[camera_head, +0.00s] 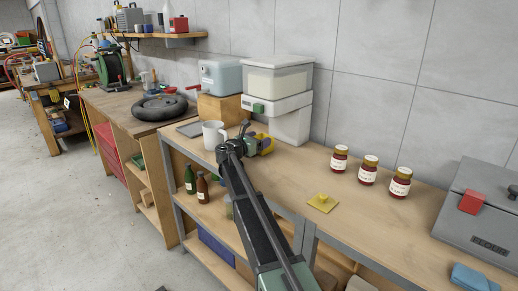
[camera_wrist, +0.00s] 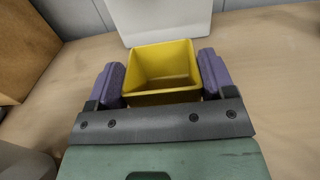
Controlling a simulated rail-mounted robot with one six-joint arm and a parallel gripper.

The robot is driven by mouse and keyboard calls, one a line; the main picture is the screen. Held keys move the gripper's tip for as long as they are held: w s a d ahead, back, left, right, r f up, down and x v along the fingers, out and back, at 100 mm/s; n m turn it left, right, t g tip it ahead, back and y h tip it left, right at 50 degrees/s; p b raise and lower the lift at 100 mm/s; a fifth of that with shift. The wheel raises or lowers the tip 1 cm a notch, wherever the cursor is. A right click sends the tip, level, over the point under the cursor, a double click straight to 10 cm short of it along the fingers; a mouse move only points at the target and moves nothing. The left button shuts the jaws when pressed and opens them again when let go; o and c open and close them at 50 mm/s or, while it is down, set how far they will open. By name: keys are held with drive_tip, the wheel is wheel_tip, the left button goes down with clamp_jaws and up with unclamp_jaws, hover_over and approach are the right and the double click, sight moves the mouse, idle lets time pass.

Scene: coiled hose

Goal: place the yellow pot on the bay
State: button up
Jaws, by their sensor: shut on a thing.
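The yellow pot (camera_wrist: 163,66) is a square, open-topped container and looks empty inside. My gripper (camera_wrist: 162,80) is shut on it, with a purple finger pad against each side. In the head view the pot (camera_head: 267,144) shows partly behind my gripper (camera_head: 257,143), over the workbench in front of a white two-part dispenser (camera_head: 291,122). I cannot tell whether the pot touches the bench. The dispenser's lower front (camera_wrist: 165,22) stands just beyond the pot in the wrist view. No marked bay is clear; the space at the dispenser's foot is partly hidden.
A white mug (camera_head: 212,135) stands left of my gripper. A wooden block (camera_head: 218,108) carries a blue-grey box (camera_head: 220,77).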

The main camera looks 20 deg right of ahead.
drive_tip(key=shift+d+p, duration=0.1)
drive_tip(key=shift+p, duration=0.2)
drive_tip(key=shift+f, duration=0.3)
drive_tip(key=o, duration=0.9)
drive_tip(key=shift+r, duration=0.25)
drive_tip(key=v, duration=1.2)
